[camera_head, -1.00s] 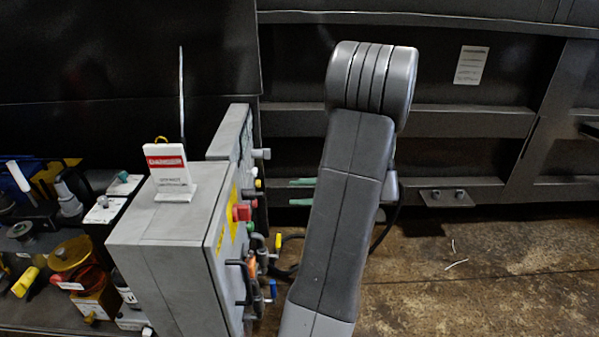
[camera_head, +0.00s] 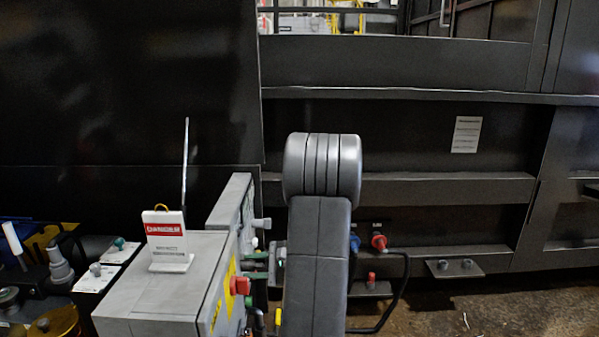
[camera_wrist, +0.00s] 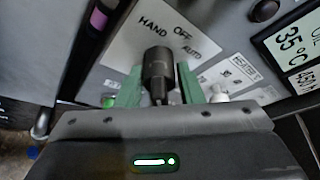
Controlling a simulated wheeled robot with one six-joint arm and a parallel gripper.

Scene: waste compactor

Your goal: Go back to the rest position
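My gripper (camera_wrist: 161,80) shows in the wrist view with its two green fingers apart. A black selector knob (camera_wrist: 157,72) appears between the fingers, below the HAND/OFF/AUTO label plate (camera_wrist: 165,38). I cannot tell whether the fingers touch the knob. In the head view my arm stands nearly upright in the middle. My green fingertips (camera_head: 257,266) point left at the front panel of the grey control box (camera_head: 165,295), partly hidden by box parts and my arm.
A red and white danger sign (camera_head: 166,240) stands on the box. A red emergency button (camera_head: 240,286) juts from its panel. Red (camera_head: 379,241) and blue (camera_head: 355,242) connectors with a black cable are right of my arm. A dark wall frame (camera_head: 430,188) lies behind. Clutter sits at left.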

